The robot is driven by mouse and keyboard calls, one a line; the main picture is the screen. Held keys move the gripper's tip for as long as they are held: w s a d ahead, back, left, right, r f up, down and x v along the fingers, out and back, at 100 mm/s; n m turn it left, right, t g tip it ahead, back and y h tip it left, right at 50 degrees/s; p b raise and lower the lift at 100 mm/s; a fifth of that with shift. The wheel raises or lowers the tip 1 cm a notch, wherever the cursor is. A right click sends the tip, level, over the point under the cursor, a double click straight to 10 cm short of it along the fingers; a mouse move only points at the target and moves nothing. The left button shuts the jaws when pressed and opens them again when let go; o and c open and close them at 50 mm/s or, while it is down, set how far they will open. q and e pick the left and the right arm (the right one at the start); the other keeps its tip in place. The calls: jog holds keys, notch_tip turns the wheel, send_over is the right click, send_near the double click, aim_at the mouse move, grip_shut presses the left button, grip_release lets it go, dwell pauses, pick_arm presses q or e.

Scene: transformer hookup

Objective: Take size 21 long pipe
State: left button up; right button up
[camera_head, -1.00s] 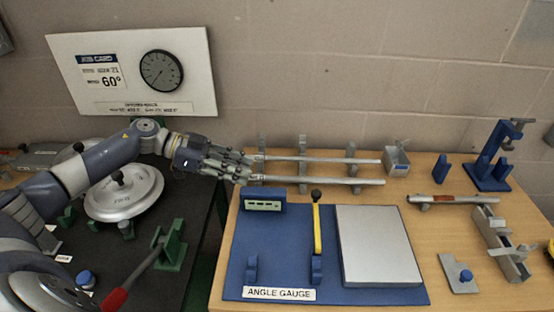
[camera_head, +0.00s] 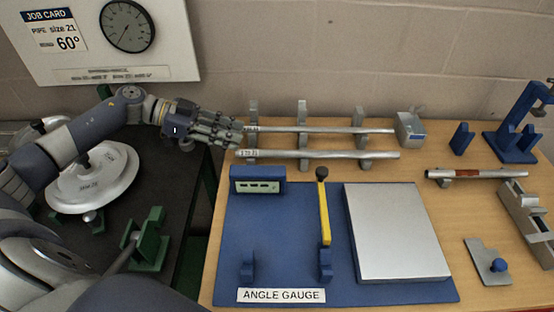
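Two long silver pipes lie side by side across grey rack posts at the back left of the wooden table. My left gripper (camera_head: 238,134) is at the left ends of the pipes, close to the far one. Its fingers look spread, with nothing seen held between them. Whether they touch a pipe cannot be told. My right gripper is not in view.
A job card board (camera_head: 110,75) on the wall reads pipe size 21 and 60°. The blue angle gauge (camera_head: 285,215) lies in front of the rack. A shorter pipe with a red-brown band (camera_head: 475,174) lies at right. A dark table (camera_head: 165,190) stands at left.

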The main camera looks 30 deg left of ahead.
aim_at(271, 151)
pick_arm(q)
notch_tip(271, 151, down, 2)
jog(key=shift+w+f+b, duration=0.1)
jog(key=shift+f+b, duration=0.15)
jog(key=shift+b, duration=0.45)
jog(key=p+x, duration=0.1)
jog(key=x, duration=0.4)
jog(key=shift+w+d, duration=0.15)
jog(key=shift+d, duration=0.05)
jog(key=p+x, duration=0.1)
jog(key=x, duration=0.3)
jog(key=shift+w, duration=0.1)
jog(key=shift+w+d+f, duration=0.25)
jog(key=shift+d+f, duration=0.1)
jog(key=shift+d, duration=0.1)
grip_shut()
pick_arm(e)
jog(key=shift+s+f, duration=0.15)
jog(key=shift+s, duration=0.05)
